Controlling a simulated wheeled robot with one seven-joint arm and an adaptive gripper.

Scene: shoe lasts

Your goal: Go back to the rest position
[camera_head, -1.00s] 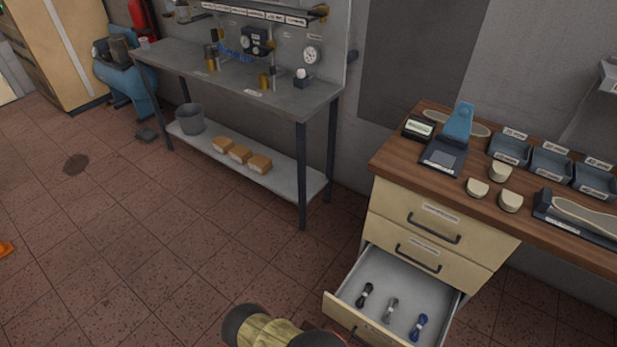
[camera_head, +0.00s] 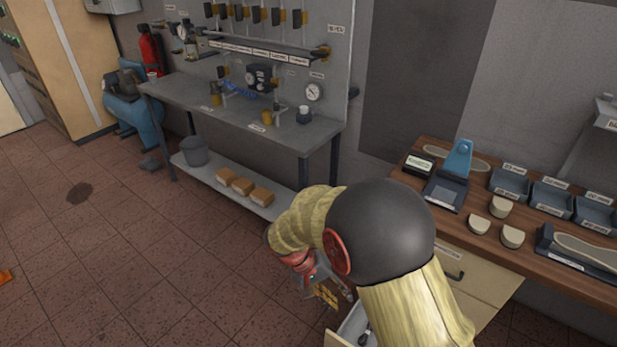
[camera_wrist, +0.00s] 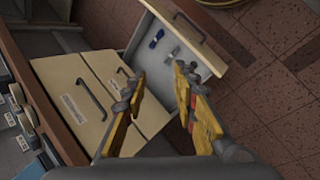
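My gripper (camera_wrist: 160,95) shows in the wrist view with its two yellow fingers spread apart and nothing between them. In the head view my gripper (camera_head: 335,298) hangs low, left of the drawer cabinet, partly hidden by my arm. The bottom drawer (camera_wrist: 202,55) stands pulled out beyond the fingertips in the wrist view. A blue bundle (camera_wrist: 157,38) and a grey bundle (camera_wrist: 174,53) lie in it. In the head view my arm hides most of the open drawer (camera_head: 352,328).
A wooden bench (camera_head: 455,205) on the right carries a blue device (camera_head: 457,160), several labelled bins (camera_head: 550,185) and pale heel-shaped pieces (camera_head: 480,224). A grey metal bench (camera_head: 285,128) stands at the back.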

